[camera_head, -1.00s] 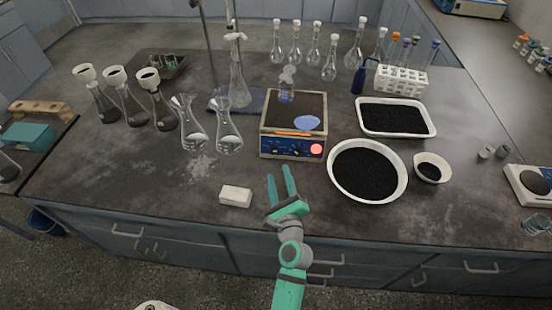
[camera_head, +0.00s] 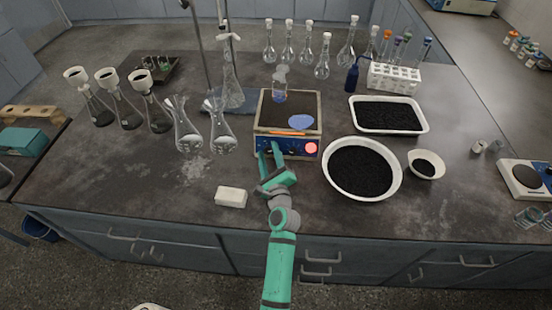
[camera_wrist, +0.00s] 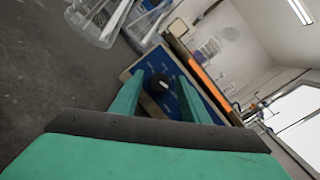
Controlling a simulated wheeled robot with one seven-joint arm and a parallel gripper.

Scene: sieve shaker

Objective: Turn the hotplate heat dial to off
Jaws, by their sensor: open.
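The hotplate (camera_head: 262,118) stands in the middle of the bench, with a blue front panel (camera_head: 297,147) and a lit red-pink disc at the panel's right end. An orange strip runs along its front edge. My gripper (camera_head: 270,151) is open at the left part of the front panel and hides some of it in the head view. In the wrist view, a dark round dial (camera_wrist: 159,82) on the blue panel shows between the two teal fingers of my gripper (camera_wrist: 157,90). I cannot tell whether the fingers touch the dial, nor read its setting.
A white bowl of black grains (camera_head: 328,180) is at right. A white block (camera_head: 231,197) lies front left. Bench front is mostly clear.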

